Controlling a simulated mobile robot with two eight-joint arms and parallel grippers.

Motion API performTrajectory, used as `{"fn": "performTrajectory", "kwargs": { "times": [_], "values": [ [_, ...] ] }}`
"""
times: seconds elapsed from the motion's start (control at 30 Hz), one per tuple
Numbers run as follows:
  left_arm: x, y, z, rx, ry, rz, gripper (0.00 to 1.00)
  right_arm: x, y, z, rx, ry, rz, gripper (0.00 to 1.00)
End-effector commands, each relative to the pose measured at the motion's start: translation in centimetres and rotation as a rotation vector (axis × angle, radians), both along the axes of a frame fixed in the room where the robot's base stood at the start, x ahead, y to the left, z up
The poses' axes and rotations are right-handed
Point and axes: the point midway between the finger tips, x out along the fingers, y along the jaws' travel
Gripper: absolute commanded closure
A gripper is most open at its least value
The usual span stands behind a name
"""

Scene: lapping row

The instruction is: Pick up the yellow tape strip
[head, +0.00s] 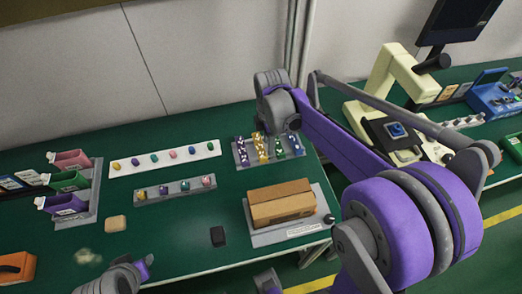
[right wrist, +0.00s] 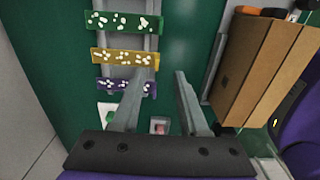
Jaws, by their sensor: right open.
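The yellow tape strip (head: 261,148) has pale spots and lies on a grey rack (head: 243,163) among other spotted strips. In the right wrist view the yellow strip (right wrist: 118,57) lies across the rack, between a green strip (right wrist: 124,22) and a purple strip (right wrist: 112,86). My right gripper (right wrist: 164,72) is open and empty, its fingertips close to the strip's right end. The strip is not between the fingers. In the head view the right arm reaches over from the right, its jaws not clearly visible. A part of my left arm shows at the bottom left, its jaws unclear.
White (head: 165,160) and grey (head: 174,190) holders with small coloured pieces lie left. Bins (head: 70,160) stand farther left. Front green tabletop is partly clear.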

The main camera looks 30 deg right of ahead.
Motion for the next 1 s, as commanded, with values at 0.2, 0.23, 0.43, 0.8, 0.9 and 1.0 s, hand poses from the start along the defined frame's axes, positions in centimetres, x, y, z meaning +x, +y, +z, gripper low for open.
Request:
{"fn": "performTrajectory", "kwargs": {
  "times": [0.2,0.23,0.43,0.8,0.9,1.0],
  "values": [
    [-0.1,0.0,-0.3,0.0,0.001,0.0,0.66,0.0,0.1,-2.5,0.0,-0.001,-0.001,0.56],
    [-0.1,0.0,-0.3,0.0,0.001,0.0,0.66,0.1,0.1,-2.6,0.0,-0.001,-0.001,0.56],
    [-0.1,0.0,-0.4,0.0,0.002,0.0,0.66,0.5,0.4,-5.2,0.0,-0.001,-0.002,0.56],
    [-0.1,0.0,-0.6,0.0,0.002,0.0,0.66,0.5,0.5,-7.8,0.0,-0.002,-0.003,0.56],
    [-0.1,0.0,-0.6,0.0,0.002,0.0,0.66,0.5,0.5,-7.7,0.0,-0.002,-0.003,0.56],
    [-0.1,0.0,-0.6,0.0,0.002,0.0,0.66,0.5,0.5,-7.7,0.0,-0.002,-0.003,0.74]
  ]
}}
